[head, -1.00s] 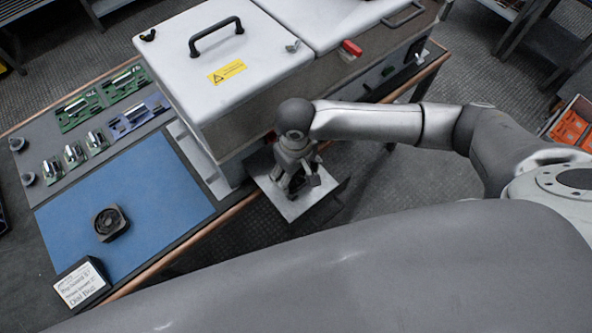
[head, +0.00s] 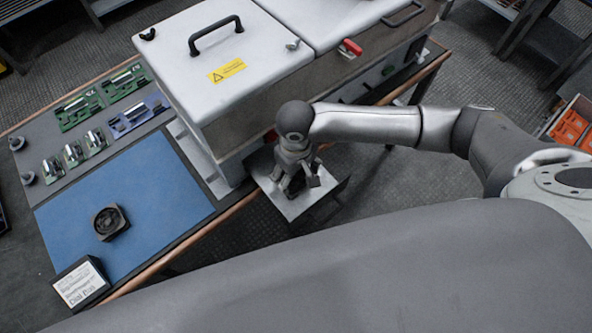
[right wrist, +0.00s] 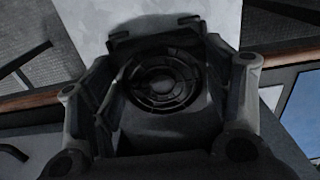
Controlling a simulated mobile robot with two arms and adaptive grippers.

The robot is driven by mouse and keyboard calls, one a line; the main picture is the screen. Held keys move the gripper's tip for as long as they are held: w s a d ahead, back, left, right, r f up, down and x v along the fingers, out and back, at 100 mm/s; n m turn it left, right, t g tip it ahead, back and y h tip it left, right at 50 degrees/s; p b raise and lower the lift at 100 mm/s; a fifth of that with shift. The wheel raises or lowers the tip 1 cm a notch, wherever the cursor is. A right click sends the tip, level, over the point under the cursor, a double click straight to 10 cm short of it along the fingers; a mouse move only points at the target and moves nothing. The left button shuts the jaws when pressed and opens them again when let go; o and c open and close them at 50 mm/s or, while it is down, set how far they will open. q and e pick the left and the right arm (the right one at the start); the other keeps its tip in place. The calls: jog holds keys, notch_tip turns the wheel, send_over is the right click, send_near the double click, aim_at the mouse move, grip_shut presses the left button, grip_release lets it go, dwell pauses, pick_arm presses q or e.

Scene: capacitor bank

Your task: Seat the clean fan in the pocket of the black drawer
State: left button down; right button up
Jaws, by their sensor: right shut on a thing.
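My right gripper (head: 297,188) is over the pulled-out drawer (head: 325,203) at the front of the white cabinet. The drawer's top looks pale grey, with a dark side. In the right wrist view my right gripper (right wrist: 160,62) is shut on a dark round-bladed fan (right wrist: 167,82), with the pale drawer plate (right wrist: 90,18) beyond it. The pocket is hidden by the fan and fingers, so I cannot tell whether the fan touches it. Another dark fan (head: 110,222) lies on the blue mat (head: 150,185). My left gripper is not in view.
The white cabinet (head: 225,85) with a black handle stands behind the drawer. Several circuit boards (head: 78,108) lie on the grey bench area at the left. A labelled box (head: 80,284) sits by the mat's front corner. The mat is mostly clear.

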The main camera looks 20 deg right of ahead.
jog(key=shift+f, duration=0.25)
jog(key=o, duration=1.1)
notch_tip(320, 180, up, 12)
jog(key=shift+r, duration=0.1)
